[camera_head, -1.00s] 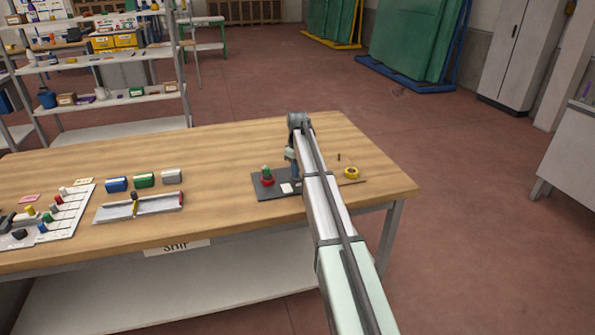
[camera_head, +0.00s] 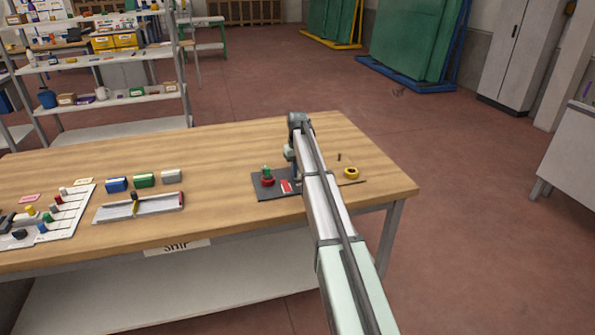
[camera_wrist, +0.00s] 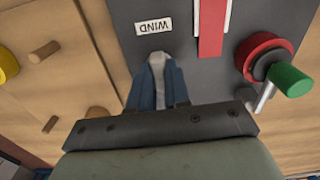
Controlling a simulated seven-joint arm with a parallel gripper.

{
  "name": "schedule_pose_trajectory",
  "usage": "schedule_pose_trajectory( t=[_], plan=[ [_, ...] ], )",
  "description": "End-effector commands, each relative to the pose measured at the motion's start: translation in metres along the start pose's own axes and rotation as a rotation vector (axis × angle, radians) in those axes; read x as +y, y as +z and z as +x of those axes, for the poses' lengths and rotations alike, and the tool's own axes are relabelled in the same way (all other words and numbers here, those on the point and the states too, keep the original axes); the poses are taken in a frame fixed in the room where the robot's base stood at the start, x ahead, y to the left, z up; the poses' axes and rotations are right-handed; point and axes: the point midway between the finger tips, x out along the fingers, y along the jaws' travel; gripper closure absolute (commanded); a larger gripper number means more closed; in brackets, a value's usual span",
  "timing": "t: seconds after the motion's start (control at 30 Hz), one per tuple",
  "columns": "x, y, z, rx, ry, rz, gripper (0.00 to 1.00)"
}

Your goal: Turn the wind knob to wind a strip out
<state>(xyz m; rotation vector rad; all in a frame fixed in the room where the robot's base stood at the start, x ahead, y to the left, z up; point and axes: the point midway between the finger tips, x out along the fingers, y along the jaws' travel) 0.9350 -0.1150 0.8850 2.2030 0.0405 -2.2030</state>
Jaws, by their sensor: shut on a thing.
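The dark grey plate (camera_head: 262,192) lies on the wooden bench near its right end. In the wrist view, my gripper (camera_wrist: 157,72) is over the plate beside the white WIND label (camera_wrist: 153,25), its blue fingers shut on the wind knob, which they mostly hide. A red strip (camera_wrist: 212,32) lies on a white patch of the plate, right of the label. It also shows in the head view (camera_head: 286,186). A red ring with a green knob (camera_wrist: 288,79) stands on the plate further right. In the head view my arm covers part of the plate.
A yellow roll (camera_head: 351,173) and a small peg (camera_head: 339,157) stand right of my arm. Left are blue, green and grey blocks (camera_head: 144,180), a grey tray (camera_head: 130,209) and a white board with coloured pieces (camera_head: 70,215). The bench's back middle is clear.

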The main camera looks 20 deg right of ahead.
Motion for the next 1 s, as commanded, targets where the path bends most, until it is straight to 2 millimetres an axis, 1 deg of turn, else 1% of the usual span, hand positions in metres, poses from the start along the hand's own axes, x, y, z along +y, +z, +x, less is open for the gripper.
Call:
schedule_pose_trajectory(
  t=[0.33, 0.37, 0.6, 0.63, 0.87, 1.0],
  plan=[
    [0.0001, -0.0003, -0.0002, 0.001, 0.000, 0.002, 1.00],
    [0.0001, -0.0003, -0.0002, 0.001, 0.000, 0.002, 0.82],
    [0.0001, -0.0002, -0.0002, 0.000, 0.000, 0.002, 0.59],
    [0.0001, -0.0001, -0.0001, 0.000, 0.000, 0.002, 0.57],
    [0.0001, -0.0001, -0.0006, 0.000, 0.000, 0.002, 0.57],
    [0.0001, -0.0005, -0.0079, 0.001, 0.000, 0.002, 0.57]
  ],
)
